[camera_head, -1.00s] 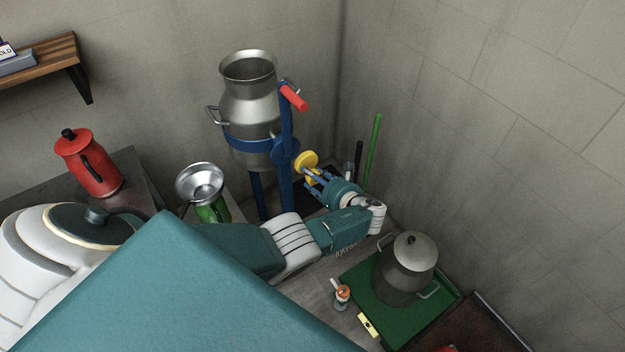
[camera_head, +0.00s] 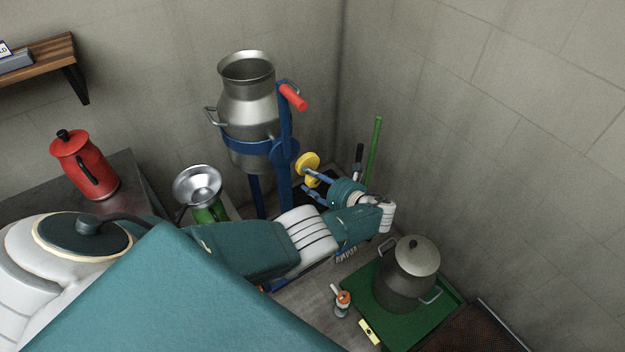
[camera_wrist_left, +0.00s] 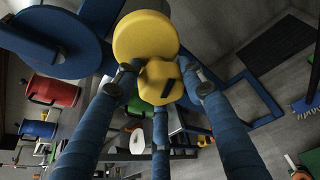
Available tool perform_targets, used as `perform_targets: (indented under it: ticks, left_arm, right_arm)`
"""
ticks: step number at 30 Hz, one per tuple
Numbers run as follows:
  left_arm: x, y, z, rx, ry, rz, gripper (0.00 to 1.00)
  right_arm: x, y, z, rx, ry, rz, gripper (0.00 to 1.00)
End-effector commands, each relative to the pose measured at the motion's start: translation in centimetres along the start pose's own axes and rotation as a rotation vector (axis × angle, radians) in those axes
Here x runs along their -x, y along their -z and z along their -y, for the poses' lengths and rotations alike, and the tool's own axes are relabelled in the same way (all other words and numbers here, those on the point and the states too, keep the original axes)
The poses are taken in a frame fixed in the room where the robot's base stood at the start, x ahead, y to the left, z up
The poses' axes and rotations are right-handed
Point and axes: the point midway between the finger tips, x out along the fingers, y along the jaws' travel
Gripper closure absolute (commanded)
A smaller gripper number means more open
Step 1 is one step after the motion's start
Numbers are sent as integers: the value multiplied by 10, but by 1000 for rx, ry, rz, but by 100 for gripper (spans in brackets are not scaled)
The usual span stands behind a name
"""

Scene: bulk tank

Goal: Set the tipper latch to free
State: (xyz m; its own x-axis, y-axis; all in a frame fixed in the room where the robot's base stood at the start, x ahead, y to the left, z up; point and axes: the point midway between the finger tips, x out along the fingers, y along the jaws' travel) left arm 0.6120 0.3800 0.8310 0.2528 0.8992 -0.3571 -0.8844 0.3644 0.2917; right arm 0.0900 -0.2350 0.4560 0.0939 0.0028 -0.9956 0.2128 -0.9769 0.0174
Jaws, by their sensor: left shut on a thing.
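The tipper is a blue stand (camera_head: 285,185) holding a steel milk can (camera_head: 248,115), which stands upright in a blue ring. The latch shows as a yellow round disc (camera_head: 307,162) with a smaller yellow handle on the stand's right side. In the left wrist view the yellow latch handle (camera_wrist_left: 159,82) sits between my fingers, in front of the larger disc (camera_wrist_left: 146,36). My left gripper (camera_head: 317,184) is shut on this handle, with fingertips on both sides. The latch's marked position cannot be read. My right gripper is not in view.
A steel funnel (camera_head: 197,186) stands left of the tipper. A grey lidded pot (camera_head: 407,270) stands on a green platform (camera_head: 366,303) at the right. A green pole (camera_head: 374,150) leans in the corner. A red jug (camera_head: 84,165) stands at the left.

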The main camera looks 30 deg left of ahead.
Motion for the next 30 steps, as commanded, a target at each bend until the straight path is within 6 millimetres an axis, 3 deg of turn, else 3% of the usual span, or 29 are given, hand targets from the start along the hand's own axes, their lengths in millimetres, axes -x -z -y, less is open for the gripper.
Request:
perform_targets:
  ticks: [1, 2, 4, 21, 26, 30]
  left_arm:
    - [4, 13, 2, -5, 8, -22, 86]
    - [4, 13, 2, -5, 9, -22, 54]
    - [4, 12, 2, -5, 9, -22, 44]
    - [4, 5, 1, 0, 3, -11, 44]
    - [15, 6, 2, 2, 5, -10, 44]
    - [37, 6, 2, 3, 8, -13, 44]
  right_arm:
    - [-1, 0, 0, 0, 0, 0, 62]
    - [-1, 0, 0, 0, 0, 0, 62]
    - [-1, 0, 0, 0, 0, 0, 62]
    - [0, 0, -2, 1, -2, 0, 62]
    - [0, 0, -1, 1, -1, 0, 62]
    - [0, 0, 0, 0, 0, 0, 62]
